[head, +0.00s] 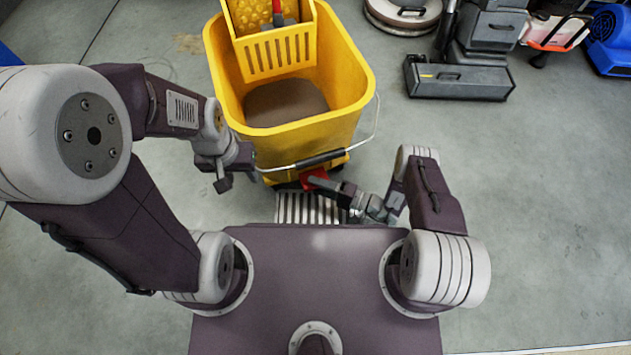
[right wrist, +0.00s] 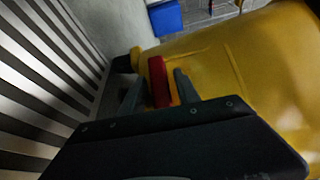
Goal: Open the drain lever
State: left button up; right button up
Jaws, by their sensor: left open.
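The drain lever is red and sits low on the front of a yellow mop bucket (head: 345,105). In the head view the lever (head: 313,178) is partly covered by my right gripper (head: 325,186). In the right wrist view the lever (right wrist: 158,80) stands between the two fingers of my right gripper (right wrist: 160,90), with small gaps seeming to show on both sides. My left gripper (head: 238,172) is open and empty, at the left of the bucket's lower front.
A striped floor grate (head: 308,208) lies in front of the bucket. The bucket's wire handle with a black grip (head: 320,159) hangs across its front, above the lever. Dark water (head: 285,103) is in the bucket. Cleaning machines (head: 460,80) stand at the back right. The right floor is clear.

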aim_at(315, 175)
grip_shut()
jog(key=shift+r+p, duration=0.2)
jog(key=shift+p, duration=0.15)
jog(key=r+m+g+h+p, duration=0.1)
jog(key=p, duration=0.3)
jog(key=r+m+g+h+p, duration=0.1)
jog(key=m+h+p, duration=0.1)
jog(key=p, duration=0.2)
jog(key=shift+w+a+r, duration=0.1)
jog(key=shift+w+r, duration=0.2)
jog(key=shift+w, duration=0.05)
jog(key=shift+w+a+r+m+g+h+p, duration=0.1)
jog(key=shift+w+r+m+g+h+p, duration=0.15)
jog(key=shift+m+g+h+p, duration=0.45)
jog(key=shift+w+p, duration=0.2)
jog(key=shift+p, duration=0.25)
jog(key=shift+m+g, duration=0.3)
jog(key=shift+g, duration=0.1)
jog(key=shift+o, duration=1.5)
grip_release()
jog(key=shift+w+r, duration=0.1)
